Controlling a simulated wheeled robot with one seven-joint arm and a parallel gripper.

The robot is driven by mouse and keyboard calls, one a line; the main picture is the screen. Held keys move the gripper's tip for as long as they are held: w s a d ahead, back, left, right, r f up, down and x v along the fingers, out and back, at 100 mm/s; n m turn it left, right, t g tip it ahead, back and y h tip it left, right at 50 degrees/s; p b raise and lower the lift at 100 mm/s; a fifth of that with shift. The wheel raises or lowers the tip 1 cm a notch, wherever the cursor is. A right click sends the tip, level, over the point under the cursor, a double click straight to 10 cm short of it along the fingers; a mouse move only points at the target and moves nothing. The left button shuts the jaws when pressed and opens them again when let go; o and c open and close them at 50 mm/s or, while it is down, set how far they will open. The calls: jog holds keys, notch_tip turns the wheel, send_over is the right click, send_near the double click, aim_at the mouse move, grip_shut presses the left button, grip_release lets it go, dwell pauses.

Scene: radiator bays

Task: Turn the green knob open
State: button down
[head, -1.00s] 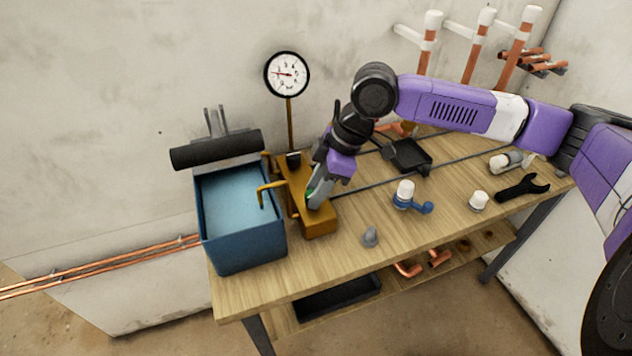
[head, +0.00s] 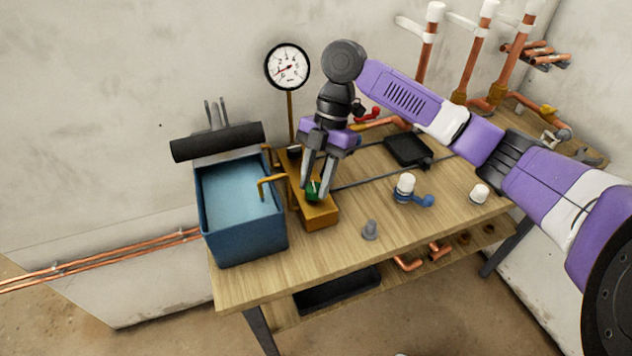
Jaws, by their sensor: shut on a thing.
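The green knob (head: 312,190) sits on top of the brass-coloured block (head: 319,216) at the front left of the workbench. My gripper (head: 316,194) points down at the knob, with one finger on each side of it, and is shut on it. The fingers hide part of the knob, so I cannot tell its exact angle. A round white gauge (head: 288,67) stands on a brass stem behind the block, and its red needle points to the lower left.
A blue water tank (head: 243,238) with a black roller stands left of the block. A blue-handled valve (head: 406,188), a grey cone-like piece (head: 370,230), a white cap (head: 479,193) and a black tray (head: 408,150) are on the bench (head: 300,277). The bench front is mostly clear.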

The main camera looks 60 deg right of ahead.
jog(key=shift+n+g, duration=0.4)
jog(key=shift+n, duration=0.6)
jog(key=c, duration=1)
grip_release()
jog(key=v, duration=0.7)
jog(key=shift+r, duration=0.4)
jog(key=shift+d, duration=0.15)
